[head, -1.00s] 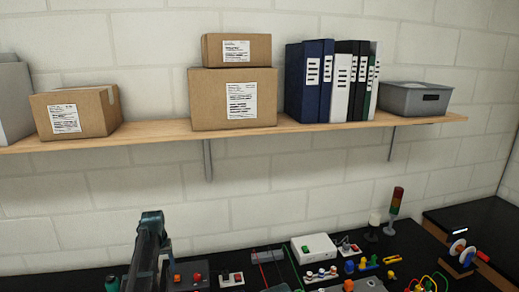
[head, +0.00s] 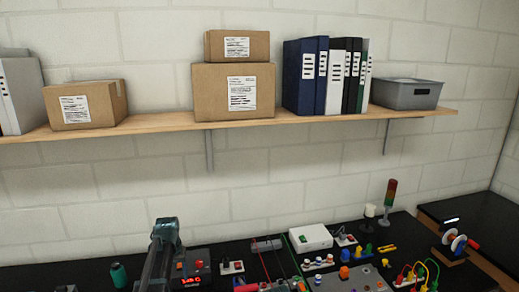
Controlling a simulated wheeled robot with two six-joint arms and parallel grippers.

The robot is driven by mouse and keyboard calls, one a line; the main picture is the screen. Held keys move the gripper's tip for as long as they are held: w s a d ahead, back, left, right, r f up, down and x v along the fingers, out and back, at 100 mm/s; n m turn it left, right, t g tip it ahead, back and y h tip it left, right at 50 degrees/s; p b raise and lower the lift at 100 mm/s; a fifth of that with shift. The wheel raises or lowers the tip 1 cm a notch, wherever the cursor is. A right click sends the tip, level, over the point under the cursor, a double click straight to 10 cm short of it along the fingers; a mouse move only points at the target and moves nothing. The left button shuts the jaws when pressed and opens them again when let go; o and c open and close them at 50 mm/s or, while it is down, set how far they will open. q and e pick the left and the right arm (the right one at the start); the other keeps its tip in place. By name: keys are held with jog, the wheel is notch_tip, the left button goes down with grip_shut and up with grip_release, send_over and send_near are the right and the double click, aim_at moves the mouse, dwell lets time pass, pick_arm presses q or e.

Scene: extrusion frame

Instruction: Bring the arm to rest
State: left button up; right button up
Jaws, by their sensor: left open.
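My left arm rises from the bottom edge in the head view, left of the middle. Its dark teal-grey end, with the left gripper (head: 165,230), stands over the back of the black bench (head: 92,277). The gripper is open, and I see nothing held in it. The finger detail is small and dark. My right gripper is not in view.
A wooden shelf (head: 160,123) with cardboard boxes (head: 232,92), binders (head: 305,75) and a grey bin (head: 407,93) spans the wall. A white box (head: 311,237), a signal tower (head: 388,203) and several small parts crowd the bench right of my arm.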

pick_arm(q)
jog(key=s+d+f+m+b, duration=0.2)
jog(key=s+d+f+b, duration=0.2)
jog(key=s+d, duration=0.3)
jog(key=s+d+f+m+b, duration=0.1)
jog(key=s+d+f+b, duration=0.3)
jog(key=s+d, duration=0.4)
jog(key=s+d+f+m+g+y+b, duration=0.1)
jog(key=s+d+f+b, duration=0.3)
jog(key=s+d, duration=0.4)
jog(key=s+m, duration=0.1)
jog(key=s, duration=0.4)
jog(key=shift+f+m, duration=0.3)
jog(key=shift+f, duration=0.1)
